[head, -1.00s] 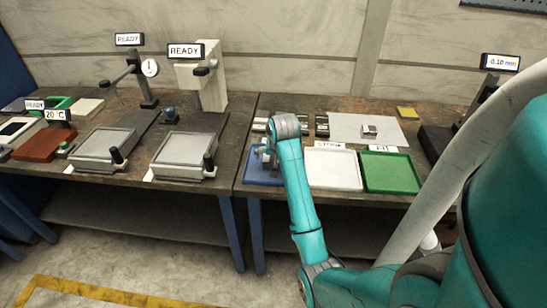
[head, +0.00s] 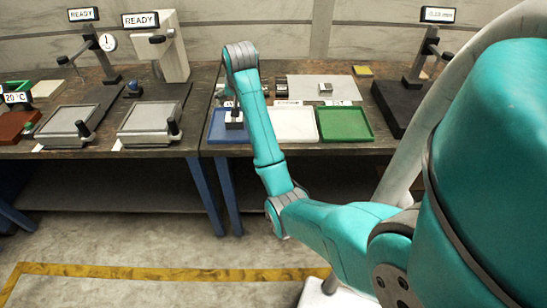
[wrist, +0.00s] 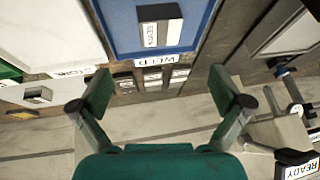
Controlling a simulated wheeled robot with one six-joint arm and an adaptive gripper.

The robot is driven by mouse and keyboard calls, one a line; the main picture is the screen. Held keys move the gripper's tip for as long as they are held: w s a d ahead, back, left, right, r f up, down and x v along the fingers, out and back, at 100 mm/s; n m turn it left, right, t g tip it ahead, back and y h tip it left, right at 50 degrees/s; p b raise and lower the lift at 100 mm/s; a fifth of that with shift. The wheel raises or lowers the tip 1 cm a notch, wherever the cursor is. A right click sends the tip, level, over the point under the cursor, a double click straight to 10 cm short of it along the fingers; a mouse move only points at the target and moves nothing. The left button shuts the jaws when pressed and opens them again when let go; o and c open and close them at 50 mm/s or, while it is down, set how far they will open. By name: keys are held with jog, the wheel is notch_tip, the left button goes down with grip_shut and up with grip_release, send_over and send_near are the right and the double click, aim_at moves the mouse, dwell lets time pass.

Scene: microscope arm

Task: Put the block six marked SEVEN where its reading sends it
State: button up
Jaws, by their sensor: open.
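A block (head: 234,119) with a dark body and a pale lettered face lies in the blue tray (head: 218,134). In the wrist view the block (wrist: 150,35) carries sideways lettering that I cannot read surely. The blue tray (wrist: 122,38) has a label reading WELD upside down at its edge. My gripper (wrist: 162,92) is open and empty, its two fingers wide apart, with the block beyond them and not touching. In the head view my arm partly hides the gripper and the tray's right side.
A white tray (head: 294,128) and a green tray (head: 345,124) stand right of the blue one. Several small blocks lie behind them; one sits on a pale sheet (head: 308,90). Instruments with READY signs (head: 141,20) stand left, and a gauge stand (head: 418,70) stands right.

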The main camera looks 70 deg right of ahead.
jog(key=shift+n+t, duration=0.6)
jog(key=shift+n, duration=0.2)
jog(key=a+f, duration=0.2)
jog(key=f, duration=0.1)
jog(key=a+f, duration=0.2)
jog(key=f, duration=0.1)
jog(key=w+a+f, duration=0.1)
jog(key=a+f, duration=0.2)
jog(key=shift+w+f, duration=0.1)
jog(key=shift+f, duration=0.1)
jog(key=s+a+f+n+t, duration=0.1)
jog(key=a+f+n, duration=0.1)
jog(key=a+f, duration=0.5)
jog(key=s+a+f+n+t, duration=0.2)
jog(key=s+a+f, duration=0.2)
jog(key=s+a, duration=0.5)
jog(key=s+a+f+n+t, duration=0.2)
jog(key=s+a+f, duration=0.3)
jog(key=a, duration=0.8)
jog(key=s+a+r+n+t+y, duration=0.2)
jog(key=s+a+r, duration=0.3)
jog(key=s+r, duration=0.3)
jog(key=s+a+r+n+t+y, duration=0.2)
jog(key=s+a+r, duration=0.4)
jog(key=s, duration=0.8)
notch_tip(320, 180, up, 2)
jog(key=shift+s+n+t, duration=0.3)
jog(key=shift+n+t, duration=0.1)
jog(key=shift+n, duration=0.3)
